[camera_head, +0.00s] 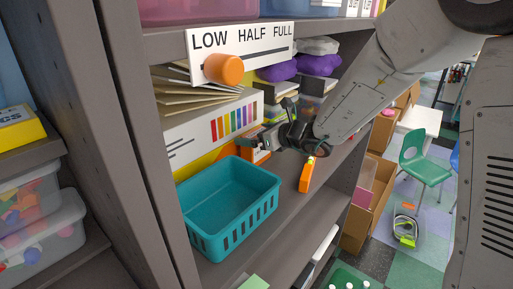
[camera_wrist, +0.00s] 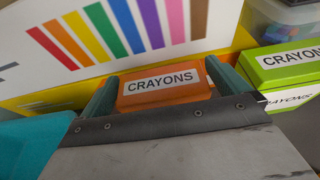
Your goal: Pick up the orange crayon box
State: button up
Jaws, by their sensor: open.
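The orange crayon box (camera_wrist: 160,86), with a white "CRAYONS" label, stands upright in front of a large white box with coloured stripes. In the wrist view my gripper (camera_wrist: 163,92) is open, with one teal finger on each side of the box. I cannot tell whether the fingers touch it. In the head view my gripper (camera_head: 254,143) reaches in over the shelf from the right. The orange crayon box (camera_head: 262,156) shows only partly there, behind and below the gripper.
A teal basket (camera_head: 230,243) stands on the shelf in front. The striped white box (camera_head: 200,135) is behind. An orange object (camera_head: 306,177) stands near the shelf edge. A sign (camera_head: 250,40) with an orange knob hangs above.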

jog(key=c, duration=1)
jog(key=shift+o, duration=0.2)
jog(key=shift+r, duration=0.1)
